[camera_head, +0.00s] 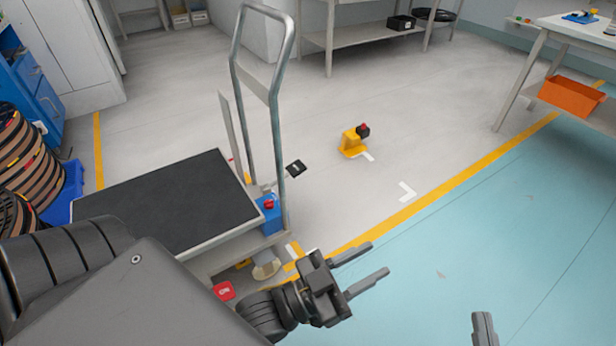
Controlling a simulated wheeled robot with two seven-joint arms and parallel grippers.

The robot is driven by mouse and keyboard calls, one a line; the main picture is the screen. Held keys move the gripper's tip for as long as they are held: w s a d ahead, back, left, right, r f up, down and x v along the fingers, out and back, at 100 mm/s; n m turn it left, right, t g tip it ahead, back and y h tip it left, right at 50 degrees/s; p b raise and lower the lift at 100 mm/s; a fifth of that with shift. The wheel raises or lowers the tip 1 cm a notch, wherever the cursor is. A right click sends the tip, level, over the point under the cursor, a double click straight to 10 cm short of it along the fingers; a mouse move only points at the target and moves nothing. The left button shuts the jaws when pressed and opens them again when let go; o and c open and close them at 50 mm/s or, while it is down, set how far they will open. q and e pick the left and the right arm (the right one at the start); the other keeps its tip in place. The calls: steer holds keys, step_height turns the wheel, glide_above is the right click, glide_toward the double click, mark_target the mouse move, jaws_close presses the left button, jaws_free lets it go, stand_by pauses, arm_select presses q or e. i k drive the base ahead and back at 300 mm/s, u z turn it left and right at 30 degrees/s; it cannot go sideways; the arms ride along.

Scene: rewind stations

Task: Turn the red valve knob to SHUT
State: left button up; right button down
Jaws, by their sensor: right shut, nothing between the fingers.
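A small red knob (269,204) sits on a blue block (271,218) at the cart's handle end; I cannot tell for sure whether it is the valve knob, and its markings are too small to read. A red tag (223,291) reading "ON" shows lower, partly hidden by my arm. A yellow floor unit (351,144) also carries a small red and black part (363,130). My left gripper (378,259) is open and empty, right of and in front of the cart. My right gripper (483,320) is shut and empty at the bottom edge, mostly out of frame.
The cart (145,200) has a dark deck and a tall metal handle (275,110). Cable reels (25,155) stand at the left. A table with an orange bin (571,96) is at the upper right. The teal floor on the right is clear.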

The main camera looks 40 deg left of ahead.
mark_target(268, 205)
steer(key=i, duration=0.8)
steer(key=u, duration=1.05)
steer(key=i, duration=0.7)
steer(key=u, duration=0.75)
